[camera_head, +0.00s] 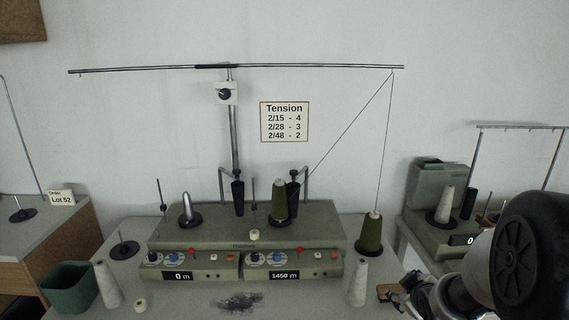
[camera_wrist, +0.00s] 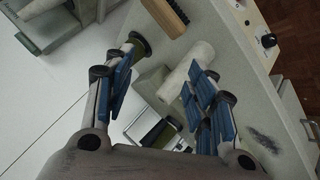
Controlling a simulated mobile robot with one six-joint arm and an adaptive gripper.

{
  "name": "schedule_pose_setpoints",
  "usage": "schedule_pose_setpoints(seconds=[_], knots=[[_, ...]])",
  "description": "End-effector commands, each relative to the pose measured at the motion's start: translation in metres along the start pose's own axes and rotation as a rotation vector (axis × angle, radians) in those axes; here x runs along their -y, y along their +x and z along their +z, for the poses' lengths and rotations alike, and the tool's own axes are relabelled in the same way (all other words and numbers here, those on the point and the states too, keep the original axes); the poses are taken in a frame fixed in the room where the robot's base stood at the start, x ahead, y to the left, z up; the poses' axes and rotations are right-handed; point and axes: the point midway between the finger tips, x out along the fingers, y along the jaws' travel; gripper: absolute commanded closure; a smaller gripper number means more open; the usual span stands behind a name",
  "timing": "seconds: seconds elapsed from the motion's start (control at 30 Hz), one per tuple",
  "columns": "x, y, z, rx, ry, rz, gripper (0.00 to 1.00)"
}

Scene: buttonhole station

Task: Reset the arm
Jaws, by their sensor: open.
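My arm comes in at the lower right of the head view, and my gripper (camera_head: 400,298) hangs low over the right front of the table. In the wrist view my gripper (camera_wrist: 160,88) has its two blue-padded fingers spread wide apart, with nothing held between them. A white cone (camera_wrist: 188,72) lies in view by the right finger, and a green cone (camera_wrist: 142,46) shows partly behind the left finger. In the head view the white cone (camera_head: 358,282) stands near the front edge and the green cone (camera_head: 370,234) stands behind it.
The winding machine (camera_head: 322,225) stands mid-table, with a second green cone (camera_head: 279,200) on it. A wooden brush (camera_head: 385,291) lies beside my gripper. Dark lint (camera_head: 237,302) lies at the front. A green bin (camera_head: 70,287) is at left; another machine (camera_head: 431,233) is at right.

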Motion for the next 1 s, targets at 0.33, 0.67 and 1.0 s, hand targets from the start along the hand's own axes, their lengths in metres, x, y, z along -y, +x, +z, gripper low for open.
schedule_pose_setpoints(seconds=[0.33, 0.67, 1.0], knots=[[0.043, -0.172, -0.031, 0.179, 0.296, -0.069, 0.49], [0.133, -0.308, 0.002, 0.321, 0.544, -0.222, 0.49], [0.163, -0.342, 0.020, 0.375, 0.603, -0.281, 0.49]])
